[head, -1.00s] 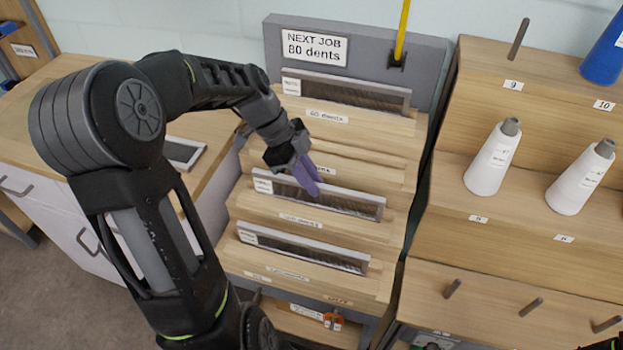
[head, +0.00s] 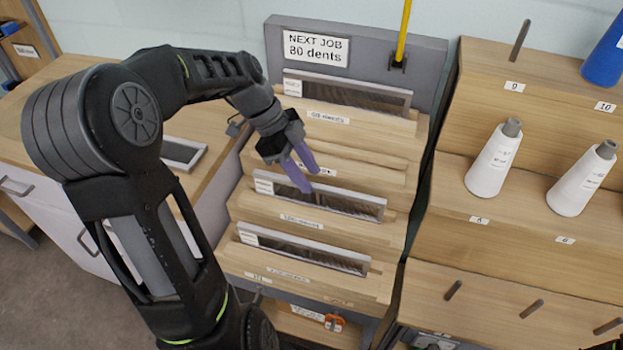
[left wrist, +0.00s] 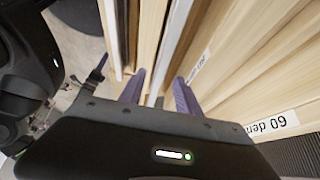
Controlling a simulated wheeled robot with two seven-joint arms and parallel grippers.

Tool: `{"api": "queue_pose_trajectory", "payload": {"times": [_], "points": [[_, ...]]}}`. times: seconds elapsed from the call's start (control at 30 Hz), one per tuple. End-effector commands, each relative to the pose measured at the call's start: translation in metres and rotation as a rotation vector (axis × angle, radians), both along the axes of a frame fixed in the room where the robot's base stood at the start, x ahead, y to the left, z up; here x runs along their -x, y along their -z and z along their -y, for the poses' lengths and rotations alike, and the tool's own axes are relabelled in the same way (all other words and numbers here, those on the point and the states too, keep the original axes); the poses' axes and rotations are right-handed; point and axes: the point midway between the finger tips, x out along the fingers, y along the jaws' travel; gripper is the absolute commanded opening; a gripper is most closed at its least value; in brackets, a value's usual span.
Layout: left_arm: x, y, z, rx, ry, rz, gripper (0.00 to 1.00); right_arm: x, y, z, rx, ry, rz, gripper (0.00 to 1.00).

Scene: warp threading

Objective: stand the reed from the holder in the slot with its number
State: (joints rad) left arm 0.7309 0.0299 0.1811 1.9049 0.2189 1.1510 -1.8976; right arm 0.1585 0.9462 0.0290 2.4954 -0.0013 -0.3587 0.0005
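The stepped wooden rack (head: 250,215) holds framed reeds in its slots. One reed (head: 350,95) stands in the top row above the label "60 dents" (head: 328,117). A second reed (head: 345,204) stands in a middle row and a third (head: 320,255) in the lowest. The row between the top and middle reeds shows no reed; its label is partly hidden.
A grey panel (head: 435,65) behind the rack bears a sign (head: 315,46) reading "NEXT JOB 80 dents". Shelves with white cones (head: 493,160) and pegs stand close on the right. A flat framed piece (head: 180,153) lies on the left cabinet.

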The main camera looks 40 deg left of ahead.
Motion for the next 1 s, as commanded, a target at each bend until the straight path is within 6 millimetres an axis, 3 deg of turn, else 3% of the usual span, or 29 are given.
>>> {"api": "queue_pose_trajectory", "payload": {"times": [0.2, 0.33, 1.0], "points": [[0.005, -0.032, -0.017, -0.002, -0.001, 0.003, 0.40, 0.000, 0.001, 0.000, 0.000, 0.000, 0.000, 0.36], [0.007, -0.042, -0.023, -0.002, -0.001, 0.003, 0.40, 0.000, 0.001, 0.000, 0.000, 0.000, 0.000, 0.36], [0.008, -0.048, -0.024, 0.000, 0.000, 0.001, 0.40, 0.000, -0.003, 0.000, 0.000, 0.000, 0.000, 0.36]]}}
